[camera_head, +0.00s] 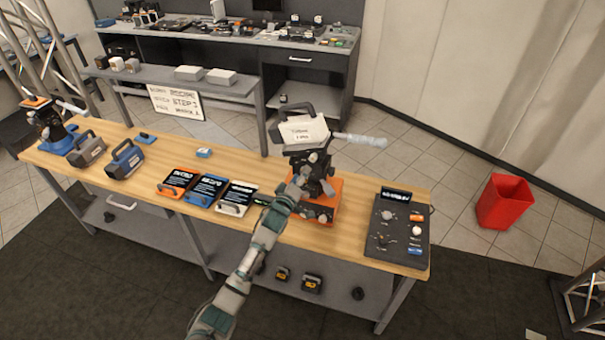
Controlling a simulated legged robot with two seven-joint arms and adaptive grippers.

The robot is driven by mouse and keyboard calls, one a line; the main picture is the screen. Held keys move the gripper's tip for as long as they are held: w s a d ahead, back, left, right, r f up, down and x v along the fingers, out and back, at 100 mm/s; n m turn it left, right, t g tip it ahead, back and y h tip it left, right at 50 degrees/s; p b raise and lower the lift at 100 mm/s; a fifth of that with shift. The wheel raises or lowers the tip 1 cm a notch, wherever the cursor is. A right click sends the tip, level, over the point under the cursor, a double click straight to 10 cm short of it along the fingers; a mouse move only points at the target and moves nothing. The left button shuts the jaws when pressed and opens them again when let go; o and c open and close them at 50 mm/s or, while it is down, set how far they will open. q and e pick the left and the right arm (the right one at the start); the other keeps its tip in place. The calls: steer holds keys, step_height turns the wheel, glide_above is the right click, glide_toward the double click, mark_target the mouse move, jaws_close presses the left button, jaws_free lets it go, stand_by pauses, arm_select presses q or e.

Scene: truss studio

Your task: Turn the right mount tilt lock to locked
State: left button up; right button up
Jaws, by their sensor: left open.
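The right mount has an orange base (317,209) and a black tilt head (318,170), and stands on the wooden bench right of its middle. A white labelled camera-like box (304,131) with a dark carry handle sits on top. A pale bar (360,140) sticks out to the right. My left gripper (301,180) is open at the front left of the tilt head, in front of part of it. The tilt lock is too small and too covered to make out, and I cannot tell whether the fingers touch it. My right gripper is not in view.
A dark control panel (397,230) with knobs lies at the bench's right end. Several labelled slates (208,190) lie left of the mount. Two handled boxes (126,158) and a blue-based mount (62,143) stand at the left. A red bin (504,202) is on the floor.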

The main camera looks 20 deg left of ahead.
arm_select(q)
steer(key=shift+w+d, duration=0.1)
steer(key=shift+w, duration=0.55)
steer(key=shift+w+d, duration=0.1)
steer(key=shift+d, duration=0.05)
jaws_close()
